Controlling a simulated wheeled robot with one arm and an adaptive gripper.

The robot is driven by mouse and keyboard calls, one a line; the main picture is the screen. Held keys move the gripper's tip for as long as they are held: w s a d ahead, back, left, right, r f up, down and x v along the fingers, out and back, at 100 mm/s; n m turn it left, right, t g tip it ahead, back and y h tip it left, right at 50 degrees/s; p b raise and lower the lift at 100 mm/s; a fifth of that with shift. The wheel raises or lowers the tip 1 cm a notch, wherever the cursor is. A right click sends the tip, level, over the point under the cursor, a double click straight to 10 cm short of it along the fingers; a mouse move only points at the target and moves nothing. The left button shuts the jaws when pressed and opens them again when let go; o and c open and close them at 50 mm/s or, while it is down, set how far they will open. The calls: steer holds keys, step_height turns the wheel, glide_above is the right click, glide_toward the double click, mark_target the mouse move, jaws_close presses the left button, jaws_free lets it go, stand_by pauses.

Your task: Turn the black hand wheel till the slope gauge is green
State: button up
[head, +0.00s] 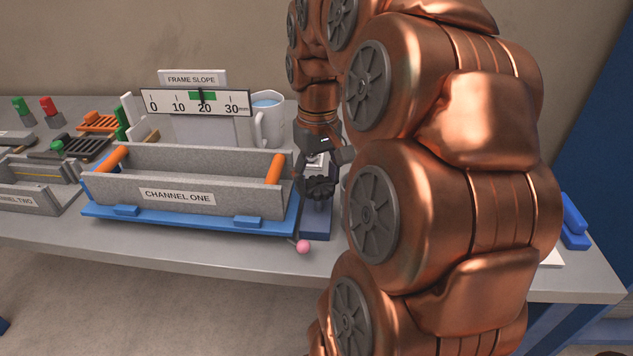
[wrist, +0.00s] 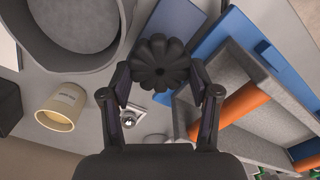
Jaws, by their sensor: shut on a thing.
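The black lobed hand wheel (wrist: 161,62) lies between the two fingers of my gripper (wrist: 160,78) in the wrist view, and the gripper is shut on it. In the head view the wheel (head: 319,189) is partly hidden by my gripper (head: 322,168), at the right end of the channel one frame. The slope gauge (head: 176,104) under the "FRAME SLOPE" sign reads from 0 to 30. Its black pointer (head: 203,96) stands near 20, within the green band (head: 193,95). The channel one trough (head: 230,193) rests on a blue frame (head: 180,222).
A white jug (head: 267,122) stands behind the trough. A pink ball (head: 303,247) is near the table's front edge. Channel two (head: 22,199) is at the left. In the wrist view a large grey vessel (wrist: 45,62) and a beige cup (wrist: 63,105) lie left of the wheel.

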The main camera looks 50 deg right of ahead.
mark_target(318, 182)
steer(key=shift+s+m, duration=0.1)
steer(key=shift+m, duration=0.4)
steer(key=o, duration=1.1)
steer(key=shift+o, duration=0.2)
steer(key=shift+r, duration=0.1)
step_height(318, 182, up, 12)
stand_by(0.7)
